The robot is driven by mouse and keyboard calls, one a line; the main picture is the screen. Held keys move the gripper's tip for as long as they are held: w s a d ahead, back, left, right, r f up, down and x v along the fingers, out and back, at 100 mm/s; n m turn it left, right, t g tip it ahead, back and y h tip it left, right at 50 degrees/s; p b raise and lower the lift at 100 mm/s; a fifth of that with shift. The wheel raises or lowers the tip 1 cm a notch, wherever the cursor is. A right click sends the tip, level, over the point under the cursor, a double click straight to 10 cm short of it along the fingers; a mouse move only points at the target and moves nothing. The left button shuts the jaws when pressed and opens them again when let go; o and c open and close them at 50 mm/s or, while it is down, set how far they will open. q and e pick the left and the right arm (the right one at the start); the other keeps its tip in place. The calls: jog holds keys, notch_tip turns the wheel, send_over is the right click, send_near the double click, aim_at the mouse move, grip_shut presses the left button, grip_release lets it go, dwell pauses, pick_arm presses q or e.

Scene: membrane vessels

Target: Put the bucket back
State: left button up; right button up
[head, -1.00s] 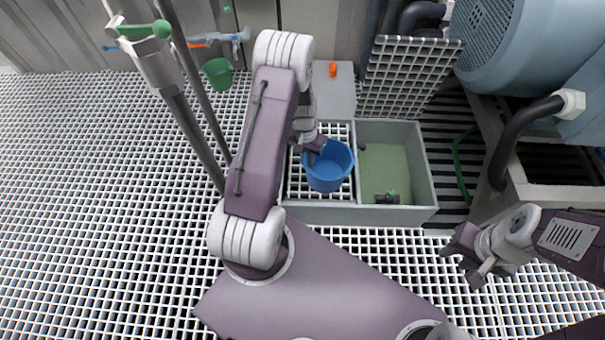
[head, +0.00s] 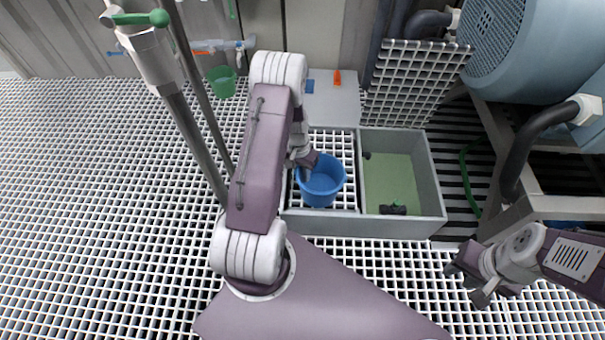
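A blue bucket (head: 321,186) is upright in or over the left, grid-covered part of a grey box (head: 340,222). My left gripper (head: 306,172) is at the bucket's left rim, and its fingers overlap the rim. The arm and wrist partly hide the fingers, so I cannot tell whether they are shut on it. My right gripper (head: 466,278) is empty over the floor grating at the lower right, its fingers apart.
A green bucket (head: 221,82) is by the back wall. A grey pole (head: 190,130) stands left of my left arm. A large blue machine (head: 525,45) is at the right.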

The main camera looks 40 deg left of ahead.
dwell(0.3)
pick_arm(q)
jog(key=shift+f+b, duration=0.15)
jog(key=shift+b, duration=0.2)
jog(key=r+p, duration=0.7)
jog(key=r, duration=0.2)
jog(key=shift+s+a+r+p, duration=0.15)
jog(key=shift+s+r+p, duration=0.1)
jog(key=shift+p, duration=0.1)
jog(key=shift+w+d+r, duration=0.1)
jog(key=shift+d+r, duration=0.1)
jog(key=shift+r, duration=0.05)
jog(key=s+d+r+t, duration=0.1)
jog(key=s+d+r, duration=1)
jog(key=d+r, duration=0.3)
jog(key=shift+r+m+y, duration=0.35)
jog(key=shift+m+y, duration=0.05)
